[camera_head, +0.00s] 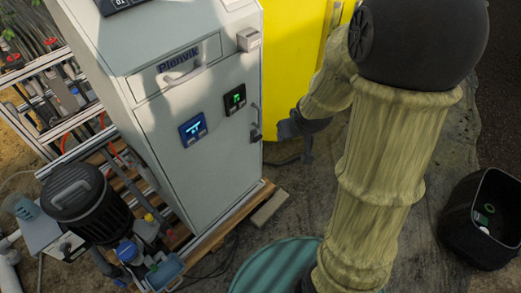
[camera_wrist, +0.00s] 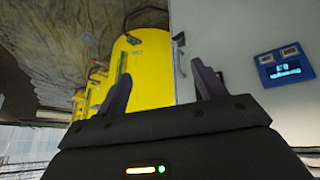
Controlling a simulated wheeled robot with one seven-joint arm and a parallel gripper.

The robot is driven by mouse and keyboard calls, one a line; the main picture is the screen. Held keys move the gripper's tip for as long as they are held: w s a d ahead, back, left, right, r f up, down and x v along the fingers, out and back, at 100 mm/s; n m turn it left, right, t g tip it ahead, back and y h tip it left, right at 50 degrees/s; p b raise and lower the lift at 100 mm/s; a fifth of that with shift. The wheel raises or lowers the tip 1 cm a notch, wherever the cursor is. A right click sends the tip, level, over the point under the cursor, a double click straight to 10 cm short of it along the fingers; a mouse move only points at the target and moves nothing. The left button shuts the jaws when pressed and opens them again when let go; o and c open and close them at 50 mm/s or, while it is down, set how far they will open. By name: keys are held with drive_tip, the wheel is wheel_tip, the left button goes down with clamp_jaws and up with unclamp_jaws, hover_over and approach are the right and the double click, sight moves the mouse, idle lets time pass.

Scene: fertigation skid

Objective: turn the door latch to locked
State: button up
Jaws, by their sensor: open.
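The door latch (camera_head: 256,131) is a small dark handle on the right edge of the pale grey cabinet door (camera_head: 215,160), below a small green-lit display. In the wrist view the latch (camera_wrist: 180,55) shows at the cabinet's edge, between my two fingers in the picture and beyond their tips. My gripper (camera_head: 284,129) is to the right of the latch in the head view, partly hidden by my arm. In the wrist view my gripper (camera_wrist: 161,68) has its dark fingers spread with nothing between them. It appears apart from the latch. The latch's exact angle is hard to tell.
A blue display (camera_head: 193,129) and a green-lit display (camera_head: 235,99) are on the door. A yellow cabinet (camera_head: 290,70) stands behind. A black bin (camera_head: 480,220) is at the right, a ribbed dark container (camera_head: 90,205) at the left, and a teal round lid (camera_head: 270,270) in front.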

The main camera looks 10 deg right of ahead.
sight(259, 139)
drive_tip(key=w+d+f+n+t+y+b, duration=0.1)
drive_tip(key=w+d+f+t+y+b, duration=0.15)
drive_tip(key=w+f+b, duration=0.55)
drive_tip(key=w+d+f+n+t+y+b, duration=0.1)
drive_tip(key=w+f+n+t+b, duration=0.15)
drive_tip(key=w+f+b, duration=0.55)
wheel_tip(259, 139, down, 19)
drive_tip(key=s+d+n+t+y+b, duration=0.2)
drive_tip(key=y+b, duration=0.5)
drive_tip(key=b, duration=0.7)
drive_tip(key=shift+d+f+t+y+b, duration=0.2)
drive_tip(key=shift+d+t+y+b, duration=0.2)
drive_tip(key=shift+t, duration=0.3)
drive_tip(key=shift+n, duration=0.25)
drive_tip(key=b+x, duration=0.5)
drive_tip(key=x, duration=1.1)
drive_tip(key=shift+w+f, duration=0.15)
drive_tip(key=shift+w+a, duration=0.3)
drive_tip(key=shift+w, duration=0.2)
